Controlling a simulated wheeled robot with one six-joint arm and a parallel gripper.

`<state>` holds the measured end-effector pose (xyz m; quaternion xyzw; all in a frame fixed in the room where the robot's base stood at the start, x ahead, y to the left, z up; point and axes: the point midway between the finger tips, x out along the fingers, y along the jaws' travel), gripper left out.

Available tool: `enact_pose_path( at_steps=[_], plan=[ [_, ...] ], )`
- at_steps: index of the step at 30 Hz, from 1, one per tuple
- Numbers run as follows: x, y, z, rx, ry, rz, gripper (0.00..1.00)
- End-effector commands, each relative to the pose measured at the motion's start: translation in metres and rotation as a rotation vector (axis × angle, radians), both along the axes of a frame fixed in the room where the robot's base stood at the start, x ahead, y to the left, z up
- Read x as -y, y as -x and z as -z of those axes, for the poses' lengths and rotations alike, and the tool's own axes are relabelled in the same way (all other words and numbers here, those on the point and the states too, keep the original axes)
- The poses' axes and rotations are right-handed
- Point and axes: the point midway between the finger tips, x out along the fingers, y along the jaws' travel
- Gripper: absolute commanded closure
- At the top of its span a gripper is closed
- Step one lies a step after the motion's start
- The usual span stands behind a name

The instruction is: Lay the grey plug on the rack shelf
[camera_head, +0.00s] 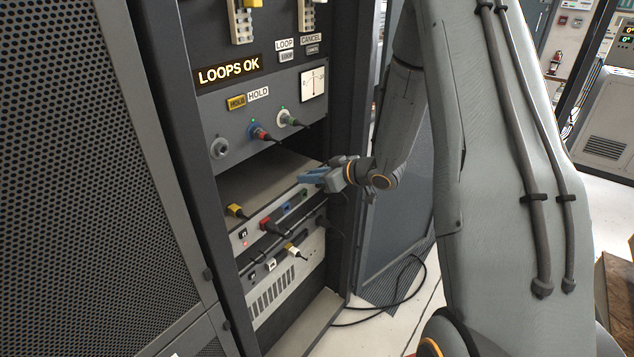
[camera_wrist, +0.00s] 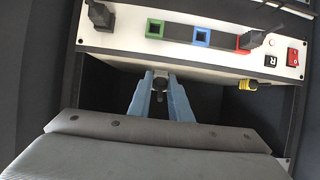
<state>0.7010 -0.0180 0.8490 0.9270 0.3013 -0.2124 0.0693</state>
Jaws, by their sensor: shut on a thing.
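My gripper (camera_head: 306,178) is at the right side of the open rack shelf (camera_head: 262,172), with its blue fingers pointing left into the bay. The head view does not show what is between them. In the wrist view the two blue fingers (camera_wrist: 161,84) are closed on a small dark grey piece, the grey plug (camera_wrist: 160,83). Most of the plug is hidden by the fingers. Whether it touches the shelf surface I cannot tell.
A yellow plug (camera_head: 236,210) lies at the shelf's left front; it shows in the wrist view (camera_wrist: 249,85). Below the shelf is a socket panel (camera_head: 244,238) with plugged-in cables. The shelf's middle is clear.

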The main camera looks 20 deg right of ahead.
Motion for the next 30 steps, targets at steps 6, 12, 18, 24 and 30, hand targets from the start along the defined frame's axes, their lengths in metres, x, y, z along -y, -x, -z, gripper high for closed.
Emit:
enact_pose_path(
  at_steps=[6,12,18,24,30],
  plan=[
    [-0.012,-0.017,0.002,0.002,0.001,-0.001,1.0],
    [-0.023,-0.031,0.004,0.001,-0.001,-0.001,1.0],
    [-0.034,-0.045,0.006,0.001,0.0,-0.001,1.0],
    [-0.042,-0.057,0.009,0.001,-0.001,-0.001,1.0],
    [-0.046,-0.062,0.01,0.0,0.0,0.0,1.0]
  ],
)
